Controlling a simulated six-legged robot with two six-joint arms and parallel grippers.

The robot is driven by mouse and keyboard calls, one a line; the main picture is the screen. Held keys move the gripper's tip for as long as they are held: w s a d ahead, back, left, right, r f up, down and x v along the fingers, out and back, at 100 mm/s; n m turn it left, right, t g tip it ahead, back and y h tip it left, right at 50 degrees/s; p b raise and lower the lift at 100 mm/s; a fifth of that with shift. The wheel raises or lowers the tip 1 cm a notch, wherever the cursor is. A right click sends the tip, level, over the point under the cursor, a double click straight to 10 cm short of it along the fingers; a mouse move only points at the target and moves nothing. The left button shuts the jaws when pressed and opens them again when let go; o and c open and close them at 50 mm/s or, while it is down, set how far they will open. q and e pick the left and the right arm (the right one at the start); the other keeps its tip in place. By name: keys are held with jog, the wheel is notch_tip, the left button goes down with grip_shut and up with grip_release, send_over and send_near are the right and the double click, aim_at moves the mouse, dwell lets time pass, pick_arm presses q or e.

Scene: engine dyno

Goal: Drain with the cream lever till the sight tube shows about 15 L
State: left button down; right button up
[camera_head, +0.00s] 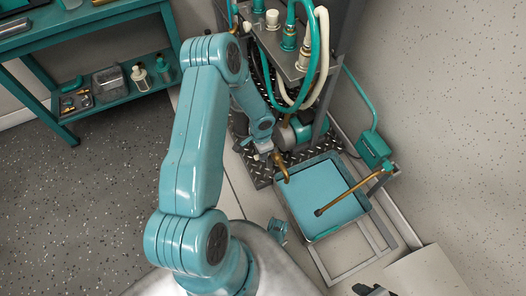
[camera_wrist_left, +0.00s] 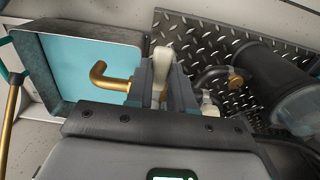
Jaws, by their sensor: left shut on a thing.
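In the left wrist view my left gripper (camera_wrist_left: 160,88) is shut on the cream lever (camera_wrist_left: 163,55), whose pale rounded top shows above and between the jaws. In the head view my left gripper (camera_head: 264,152) is small, beside the curved brass spout (camera_head: 282,170). The spout (camera_wrist_left: 105,78) points over the edge of a square grey tray (camera_wrist_left: 95,35) with a flat light-blue inside; I cannot tell if that is liquid. I cannot make out the sight tube or its level. A dark tip (camera_head: 372,290) at the bottom edge may be my right gripper, mostly cut off.
Black chequer plate (camera_wrist_left: 215,35) lies around the lever. Teal and cream hoses (camera_head: 318,60) hang from the stand behind. A teal workbench (camera_head: 85,22) stands at upper left; floor in front is clear.

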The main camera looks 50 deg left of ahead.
pick_arm(q)
jog(key=shift+w, duration=0.15)
jog(key=c, duration=1)
grip_release()
notch_tip(320, 180, up, 16)
jog(key=p, duration=0.7)
jog(key=shift+r, duration=0.2)
